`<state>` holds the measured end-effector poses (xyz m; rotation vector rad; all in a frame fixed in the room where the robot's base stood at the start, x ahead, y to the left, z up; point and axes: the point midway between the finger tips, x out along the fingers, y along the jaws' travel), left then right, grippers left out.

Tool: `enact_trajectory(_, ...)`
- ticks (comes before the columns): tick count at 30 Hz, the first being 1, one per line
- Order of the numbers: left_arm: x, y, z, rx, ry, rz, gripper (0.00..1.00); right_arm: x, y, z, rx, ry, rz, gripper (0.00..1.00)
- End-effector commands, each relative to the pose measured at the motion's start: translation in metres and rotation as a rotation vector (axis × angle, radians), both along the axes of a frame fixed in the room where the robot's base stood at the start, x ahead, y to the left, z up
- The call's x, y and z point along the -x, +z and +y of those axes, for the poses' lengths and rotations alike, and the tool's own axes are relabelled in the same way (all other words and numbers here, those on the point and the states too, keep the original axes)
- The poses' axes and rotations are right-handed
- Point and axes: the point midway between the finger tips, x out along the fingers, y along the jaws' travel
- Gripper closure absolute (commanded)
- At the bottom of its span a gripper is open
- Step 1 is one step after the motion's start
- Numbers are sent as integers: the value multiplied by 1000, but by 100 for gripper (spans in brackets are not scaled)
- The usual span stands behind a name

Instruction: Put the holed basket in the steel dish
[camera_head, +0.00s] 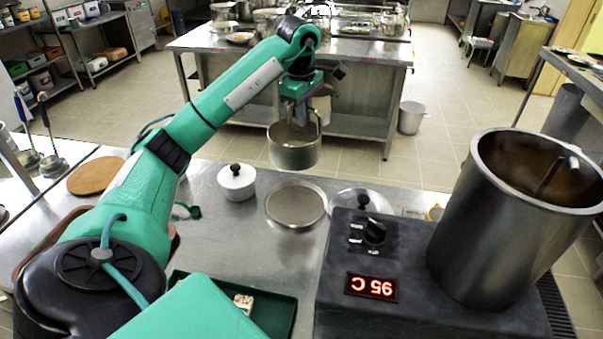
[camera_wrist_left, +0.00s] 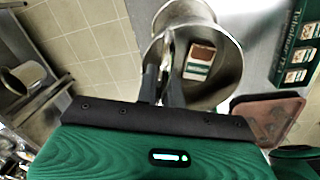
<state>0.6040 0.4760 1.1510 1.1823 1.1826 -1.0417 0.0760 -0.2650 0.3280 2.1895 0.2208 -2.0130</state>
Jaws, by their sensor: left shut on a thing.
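The holed basket (camera_head: 294,152) is a round steel vessel with an upright handle. My left gripper (camera_head: 299,103) is shut on its handle and holds it in the air, above and beyond the far edge of the counter. In the left wrist view the basket (camera_wrist_left: 233,62) hangs in front of the gripper (camera_wrist_left: 172,75), and a small brown, white and green block (camera_wrist_left: 200,62) shows inside it. The steel dish (camera_head: 296,204) is round and shallow and lies on the counter, below and apart from the basket. My right gripper is not in view.
A white lidded pot (camera_head: 237,182) stands left of the dish. A glass-like lid (camera_head: 361,201) lies to its right, behind a black heater (camera_head: 405,312) reading 95 C that carries a tall steel stockpot (camera_head: 480,240). A green tray (camera_head: 275,312) sits at the front.

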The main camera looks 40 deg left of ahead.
Motion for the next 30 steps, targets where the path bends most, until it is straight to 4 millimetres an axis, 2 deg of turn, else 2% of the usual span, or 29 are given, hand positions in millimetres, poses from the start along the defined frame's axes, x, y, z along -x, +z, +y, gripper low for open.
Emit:
enact_trajectory(1, 1, -12, -1, 3, 0, 5, 100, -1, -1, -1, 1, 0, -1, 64)
enact_trajectory(18, 1, -121, -1, 2, 0, 3, 100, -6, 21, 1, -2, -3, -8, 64)
enact_trajectory(26, 0, -142, 0, 1, -1, 1, 100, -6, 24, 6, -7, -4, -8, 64)
enact_trajectory(30, 1, -159, -1, 2, 0, 2, 100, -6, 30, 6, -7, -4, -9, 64)
